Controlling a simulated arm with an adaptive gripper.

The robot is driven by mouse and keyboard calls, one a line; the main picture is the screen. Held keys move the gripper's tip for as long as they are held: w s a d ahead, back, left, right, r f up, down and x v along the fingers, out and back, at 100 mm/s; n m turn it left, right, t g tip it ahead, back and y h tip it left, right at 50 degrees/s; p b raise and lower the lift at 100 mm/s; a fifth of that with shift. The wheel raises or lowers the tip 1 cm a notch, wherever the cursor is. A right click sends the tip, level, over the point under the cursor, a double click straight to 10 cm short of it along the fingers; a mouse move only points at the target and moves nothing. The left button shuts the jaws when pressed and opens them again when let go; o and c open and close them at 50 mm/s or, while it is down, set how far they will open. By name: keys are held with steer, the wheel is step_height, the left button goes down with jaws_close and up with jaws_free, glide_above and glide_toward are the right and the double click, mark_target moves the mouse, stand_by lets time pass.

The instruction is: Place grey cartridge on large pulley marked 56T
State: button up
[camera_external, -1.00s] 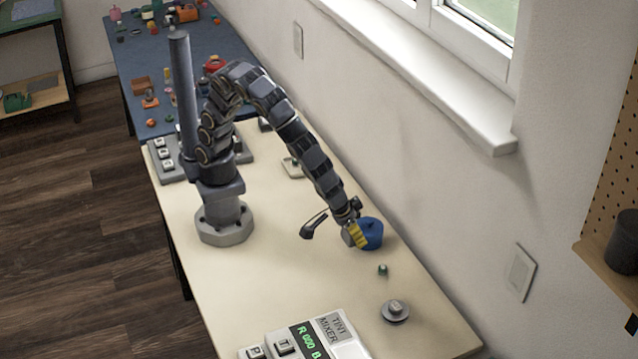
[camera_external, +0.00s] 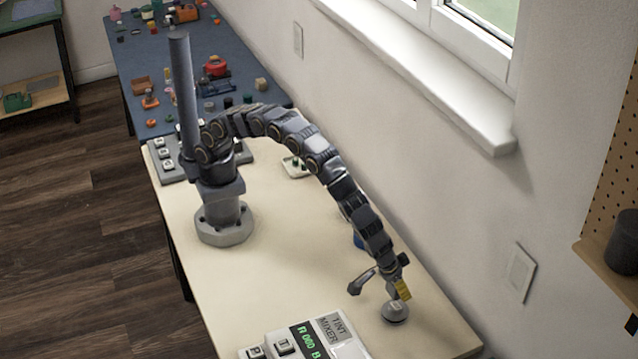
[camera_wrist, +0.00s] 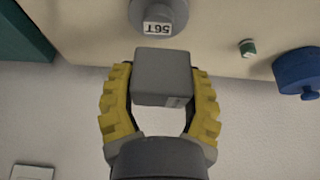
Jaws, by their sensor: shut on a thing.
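The large pulley marked 56T (camera_external: 395,314) is a grey disc with a raised hub, lying on the cream table near its right end. In the wrist view the pulley (camera_wrist: 160,12) is at the top edge, its 56T label readable. My gripper (camera_external: 402,290) is right by the pulley in the external view. In the wrist view its yellow pads (camera_wrist: 160,95) are shut on the grey cartridge (camera_wrist: 163,72), a box shape. The cartridge appears just short of the hub in that view; its height above the pulley is hard to tell.
The tint mixer (camera_external: 318,338) stands at the table's front. The wall runs close along the table's right side.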

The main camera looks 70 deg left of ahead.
mark_target(399, 304)
steer(key=shift+w+d+f, duration=0.15)
steer(key=shift+d+f, duration=0.05)
steer(key=shift+f, duration=1.75)
steer(key=shift+f, duration=0.1)
steer(key=o, duration=1.1)
